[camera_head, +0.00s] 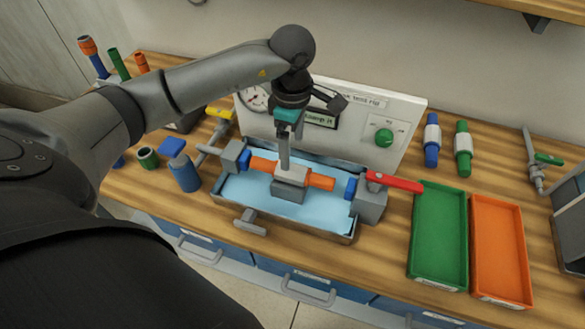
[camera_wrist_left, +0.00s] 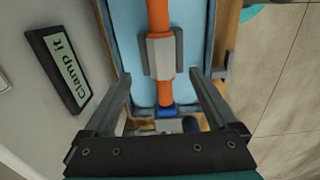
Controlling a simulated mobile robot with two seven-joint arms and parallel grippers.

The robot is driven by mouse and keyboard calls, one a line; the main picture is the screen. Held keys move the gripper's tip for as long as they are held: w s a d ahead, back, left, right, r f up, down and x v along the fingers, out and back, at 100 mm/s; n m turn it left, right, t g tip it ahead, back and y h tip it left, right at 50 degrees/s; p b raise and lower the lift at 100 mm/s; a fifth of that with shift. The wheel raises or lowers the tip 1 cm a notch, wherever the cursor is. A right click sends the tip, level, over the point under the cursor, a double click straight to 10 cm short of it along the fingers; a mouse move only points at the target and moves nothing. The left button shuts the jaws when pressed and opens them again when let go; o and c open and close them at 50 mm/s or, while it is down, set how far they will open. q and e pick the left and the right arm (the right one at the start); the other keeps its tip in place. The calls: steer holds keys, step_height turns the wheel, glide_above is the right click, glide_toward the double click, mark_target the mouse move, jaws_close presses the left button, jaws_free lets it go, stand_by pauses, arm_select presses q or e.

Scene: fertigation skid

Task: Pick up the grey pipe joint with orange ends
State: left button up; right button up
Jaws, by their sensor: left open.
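The grey pipe joint (camera_head: 291,174) with orange ends (camera_head: 321,182) lies level across the rig's light blue tray (camera_head: 236,192), above a grey support block. One orange end lies close to the blue-faced clamp on the left; the other points at the blue-faced clamp on the right. My left gripper (camera_head: 285,165) is over the joint, pointing down. In the left wrist view its two fingers (camera_wrist_left: 160,78) are open and apart, with the grey joint body (camera_wrist_left: 160,55) ahead between their lines. Whether a finger touches it cannot be told. My right gripper is out of view.
A white panel (camera_head: 395,115) with gauge and green knob stands behind the tray. A red lever (camera_head: 394,181) tops the right clamp. Green (camera_head: 420,275) and orange (camera_head: 483,285) trays lie right. A blue bottle (camera_head: 186,177) stands left. Other fittings lie at the back right.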

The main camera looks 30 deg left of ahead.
mark_target(295, 168)
arm_select(q)
step_height(295, 168, down, 2)
steer(key=shift+f, duration=0.1)
steer(key=f, duration=0.2)
steer(key=d+f, duration=0.1)
steer(key=f, duration=0.1)
steer(key=shift+s+f, duration=0.1)
steer(key=shift+f, duration=0.6)
jaws_close()
